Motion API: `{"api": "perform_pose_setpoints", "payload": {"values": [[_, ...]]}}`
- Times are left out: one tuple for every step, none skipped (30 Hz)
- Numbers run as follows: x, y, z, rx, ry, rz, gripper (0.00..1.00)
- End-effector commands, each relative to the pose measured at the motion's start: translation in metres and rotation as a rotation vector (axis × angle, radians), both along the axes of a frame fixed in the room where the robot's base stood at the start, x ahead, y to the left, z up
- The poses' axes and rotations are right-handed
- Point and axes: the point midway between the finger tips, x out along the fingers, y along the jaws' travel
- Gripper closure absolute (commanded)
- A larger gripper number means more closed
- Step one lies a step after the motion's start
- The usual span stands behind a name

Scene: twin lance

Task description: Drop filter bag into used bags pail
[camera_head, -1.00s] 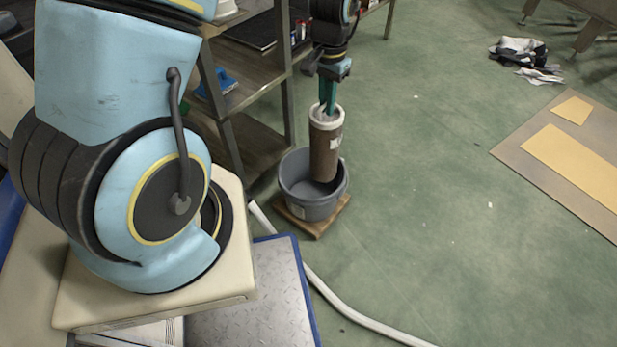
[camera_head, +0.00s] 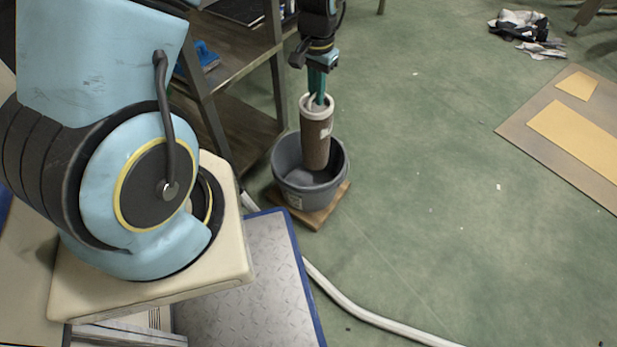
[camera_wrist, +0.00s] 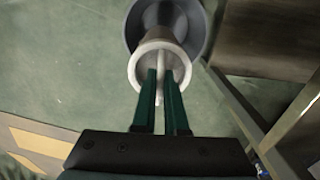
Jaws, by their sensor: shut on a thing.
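The filter bag (camera_head: 316,140) is a brown cylinder with a white top ring and a small pale label. It hangs upright from my gripper (camera_head: 317,98), whose green fingers are shut on the ring's handle. The used bags pail (camera_head: 290,187) is a grey round bucket on a wooden board. In the head view the bag's lower end overlaps the pail's opening; whether it touches the bottom I cannot tell. In the wrist view the fingers (camera_wrist: 160,92) hold the handle of the bag's ring (camera_wrist: 136,72), and the pail's dark rim (camera_wrist: 199,45) shows behind it.
A metal shelf rack (camera_head: 235,68) stands close left of the pail. A white hose (camera_head: 345,305) runs along the floor near a metal plate (camera_head: 250,290). Cardboard (camera_head: 545,150) and crumpled cloths (camera_head: 522,28) lie at right. The green floor between is clear.

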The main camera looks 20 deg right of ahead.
Motion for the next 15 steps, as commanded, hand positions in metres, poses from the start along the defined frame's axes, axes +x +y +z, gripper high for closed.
{"api": "perform_pose_setpoints", "payload": {"values": [[0.000, 0.000, -0.013, 0.000, 0.000, 0.000, 1.00], [0.000, 0.000, -0.017, 0.000, 0.000, 0.000, 1.00], [0.000, 0.000, -0.022, 0.000, 0.000, 0.000, 1.00], [0.000, 0.000, -0.025, 0.000, 0.000, 0.000, 1.00], [0.000, 0.000, -0.028, 0.000, 0.000, -0.001, 1.00], [0.000, 0.000, -0.031, 0.000, 0.000, 0.000, 1.00], [0.000, 0.000, -0.033, 0.000, 0.000, -0.001, 1.00], [0.000, 0.000, -0.035, 0.000, 0.000, -0.001, 1.00], [0.000, 0.000, -0.036, 0.000, 0.000, 0.000, 1.00], [0.000, 0.000, -0.036, 0.000, 0.000, 0.000, 1.00], [0.000, 0.000, -0.037, 0.000, 0.000, 0.000, 1.00], [0.000, 0.000, -0.036, 0.000, 0.000, 0.000, 1.00], [0.000, 0.000, -0.036, 0.000, 0.000, 0.000, 1.00], [0.000, 0.000, -0.036, 0.000, 0.000, 0.000, 1.00], [0.000, 0.000, -0.035, 0.000, 0.000, 0.000, 1.00]]}}
